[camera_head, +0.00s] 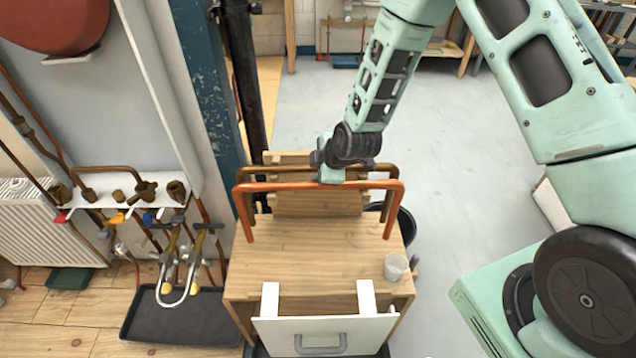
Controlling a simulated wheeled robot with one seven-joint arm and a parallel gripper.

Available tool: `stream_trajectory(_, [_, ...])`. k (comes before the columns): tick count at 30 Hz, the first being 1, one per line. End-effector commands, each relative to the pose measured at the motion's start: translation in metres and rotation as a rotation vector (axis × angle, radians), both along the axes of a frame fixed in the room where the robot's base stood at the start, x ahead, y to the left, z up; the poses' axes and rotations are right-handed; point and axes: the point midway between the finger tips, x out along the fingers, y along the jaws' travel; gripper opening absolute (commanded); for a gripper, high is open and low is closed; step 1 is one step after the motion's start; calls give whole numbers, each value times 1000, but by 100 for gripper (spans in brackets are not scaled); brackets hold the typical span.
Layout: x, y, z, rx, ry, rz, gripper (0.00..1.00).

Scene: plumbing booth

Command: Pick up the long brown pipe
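Two long U-shaped pipes stand upright at the back of a wooden workbench (318,260). The rear one is dull brown (290,170); the front one is brighter orange-copper (285,186). Their bent ends point down on both sides. My gripper (331,177) is at the middle of the pipes' top spans, pointing down. It overlaps both pipes in the picture and hides short stretches of them. Its fingers are too small and covered to show whether they are open, or whether they touch either pipe.
A small clear cup (396,266) stands at the bench's right edge, above a white drawer front (322,336). A dark vertical post (246,90) rises behind left. A white shelf (120,196) with pipe fittings is at left, over a black tray (185,318).

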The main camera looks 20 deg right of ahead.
Motion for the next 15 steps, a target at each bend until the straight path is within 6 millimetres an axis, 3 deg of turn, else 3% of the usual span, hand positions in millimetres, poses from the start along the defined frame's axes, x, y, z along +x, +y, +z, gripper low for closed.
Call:
stream_trajectory(5, [0, 0, 0, 0, 0, 0, 30])
stream_trajectory(9, [0, 0, 0, 0, 0, 0, 0])
stream_trajectory(15, [0, 0, 0, -1, 0, 1, 0])
